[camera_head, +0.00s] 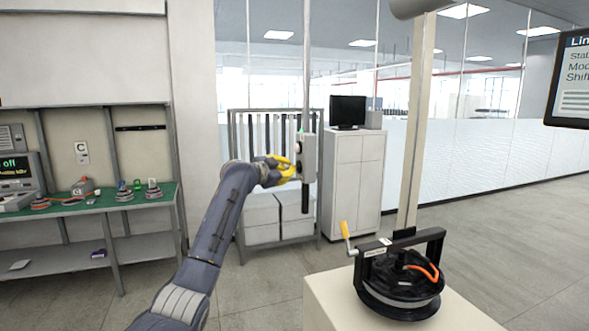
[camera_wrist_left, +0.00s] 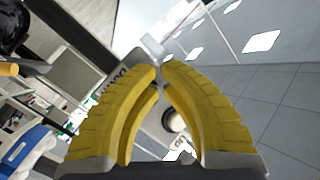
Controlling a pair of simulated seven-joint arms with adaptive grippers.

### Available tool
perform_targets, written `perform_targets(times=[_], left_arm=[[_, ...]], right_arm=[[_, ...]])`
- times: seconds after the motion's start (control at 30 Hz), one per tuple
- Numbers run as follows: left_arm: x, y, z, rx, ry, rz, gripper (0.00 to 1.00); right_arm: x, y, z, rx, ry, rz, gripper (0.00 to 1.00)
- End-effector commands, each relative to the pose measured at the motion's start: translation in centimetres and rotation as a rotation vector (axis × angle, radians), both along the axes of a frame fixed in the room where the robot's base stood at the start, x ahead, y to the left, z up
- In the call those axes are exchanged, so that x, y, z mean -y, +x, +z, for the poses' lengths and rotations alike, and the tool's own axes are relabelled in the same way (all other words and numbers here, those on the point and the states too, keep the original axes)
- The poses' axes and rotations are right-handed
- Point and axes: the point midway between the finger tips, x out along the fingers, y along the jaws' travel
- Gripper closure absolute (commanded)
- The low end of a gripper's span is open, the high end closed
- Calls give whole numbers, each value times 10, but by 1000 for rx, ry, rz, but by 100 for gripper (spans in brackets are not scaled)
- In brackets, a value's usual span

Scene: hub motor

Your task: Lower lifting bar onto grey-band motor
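The grey-band motor (camera_head: 398,303), a black drum with a light grey band and an orange cable, sits on a pale bench at the lower right of the head view. The dark lifting bar (camera_head: 427,238) spans just above it with ends reaching down beside it; I cannot tell whether they touch. A yellow handle (camera_head: 347,236) stands at its left end. My left gripper (camera_head: 293,170) is at the grey hanging control box (camera_head: 309,156). In the left wrist view its yellow fingertips (camera_wrist_left: 160,72) meet in front of the partly hidden, lettered box. My right gripper is out of view.
A cream post (camera_head: 415,130) rises behind the motor. A green workbench (camera_head: 100,200) with small motors and tools stands at the left. A white cabinet (camera_head: 353,180) with a monitor and a rack stand behind the control box. Floor is clear at the right.

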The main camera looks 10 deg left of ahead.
Motion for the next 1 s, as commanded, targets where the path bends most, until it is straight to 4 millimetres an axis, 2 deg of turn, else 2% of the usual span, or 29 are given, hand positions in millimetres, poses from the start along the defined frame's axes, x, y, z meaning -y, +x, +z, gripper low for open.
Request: perform_targets(times=[0.37,0.8,1.0], left_arm=[[0,-1,0,-1,0,-1,100],[-16,-10,-1,-1,1,0,100],[-17,-11,-1,-1,0,-1,100]], right_arm=[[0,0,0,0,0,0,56],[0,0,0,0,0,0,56],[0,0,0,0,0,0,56]])
